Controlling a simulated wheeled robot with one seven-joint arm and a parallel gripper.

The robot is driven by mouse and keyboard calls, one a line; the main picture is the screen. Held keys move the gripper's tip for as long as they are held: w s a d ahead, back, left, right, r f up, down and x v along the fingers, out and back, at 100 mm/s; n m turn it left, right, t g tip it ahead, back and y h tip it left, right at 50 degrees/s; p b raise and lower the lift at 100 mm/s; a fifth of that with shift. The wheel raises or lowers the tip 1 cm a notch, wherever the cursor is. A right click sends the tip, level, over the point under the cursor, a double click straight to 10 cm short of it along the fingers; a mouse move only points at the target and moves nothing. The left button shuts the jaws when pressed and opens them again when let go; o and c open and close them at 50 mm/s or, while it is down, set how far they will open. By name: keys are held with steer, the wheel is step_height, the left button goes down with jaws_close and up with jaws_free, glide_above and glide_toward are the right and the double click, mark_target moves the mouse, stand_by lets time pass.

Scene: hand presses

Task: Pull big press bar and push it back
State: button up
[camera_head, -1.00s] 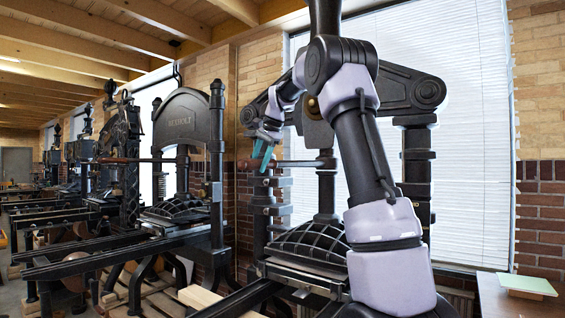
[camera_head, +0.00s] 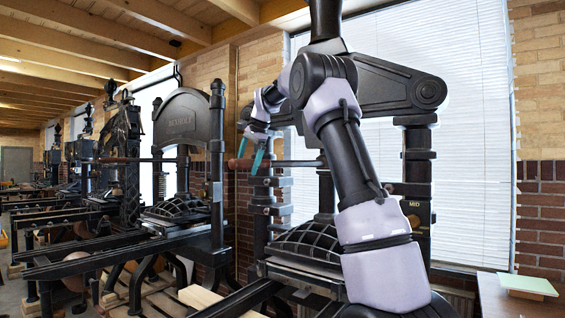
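The big press (camera_head: 365,92) stands in front of the window, black, with thick columns and a broad top beam. Its bar (camera_head: 295,163) runs level from the middle of the press to the left and ends in a brown handle (camera_head: 240,164). My gripper (camera_head: 250,154) points down at this handle, its two teal fingers spread apart. One fingertip is near the handle and the other overlaps the bar just right of it. I cannot tell whether they touch the bar. My arm hides part of the press's middle.
A second black press (camera_head: 183,120) with its own bar stands to the left, and more presses line up behind it. A table (camera_head: 500,300) with a pale green board (camera_head: 527,286) is at the lower right. Light wooden beams (camera_head: 205,299) lie at the lower middle.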

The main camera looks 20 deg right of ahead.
steer(key=shift+s+d+r, duration=0.3)
steer(key=shift+r, duration=0.2)
steer(key=v, duration=0.8)
steer(key=shift+s, duration=0.1)
steer(key=s+f+n+t, duration=0.1)
steer(key=s+f+n, duration=0.1)
steer(key=s, duration=0.9)
steer(key=s+f+n, duration=0.2)
steer(key=s+n, duration=0.1)
steer(key=s, duration=0.8)
steer(key=s+a+f+n+t, duration=0.1)
steer(key=s+a+f+n, duration=0.1)
steer(key=s+f, duration=1.2)
steer(key=shift+s+f+n+t, duration=0.3)
steer(key=shift+s+n, duration=0.4)
steer(key=shift+s, duration=0.5)
